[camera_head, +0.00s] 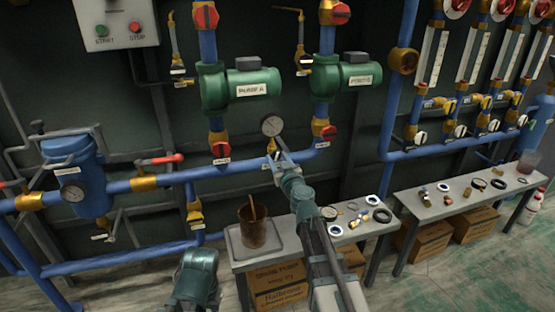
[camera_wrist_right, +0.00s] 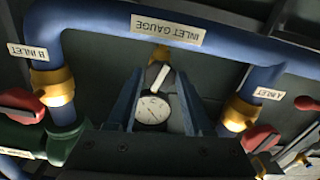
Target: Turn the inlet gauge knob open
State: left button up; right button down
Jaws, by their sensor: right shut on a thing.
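The inlet gauge (camera_head: 272,125) has a round white dial and stands on the horizontal blue pipe between two red-handled valves. In the right wrist view its dial (camera_wrist_right: 153,110) shows between my fingers. The gauge knob (camera_wrist_right: 158,75) is a small pale lever on a brass stem, below the pipe label "INLET GAUGE" (camera_wrist_right: 167,30), which reads upside down. My right gripper (camera_head: 271,157) reaches up to the knob, just below the dial. In the wrist view its blue fingers (camera_wrist_right: 160,78) lie on both sides of the knob, shut on it. My left gripper is not in view.
Red inlet valve handles (camera_head: 221,149) (camera_head: 328,132) flank the gauge. Green pumps (camera_head: 240,84) (camera_head: 345,77) are above. A bench (camera_head: 243,243) with a rusty can (camera_head: 255,227) and small parts stands below. A second bench (camera_head: 425,207) is at right.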

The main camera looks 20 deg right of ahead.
jog(key=shift+n, duration=0.5)
jog(key=shift+n, duration=0.6)
jog(key=shift+c, duration=2.1)
grip_release()
jog(key=shift+s, duration=0.1)
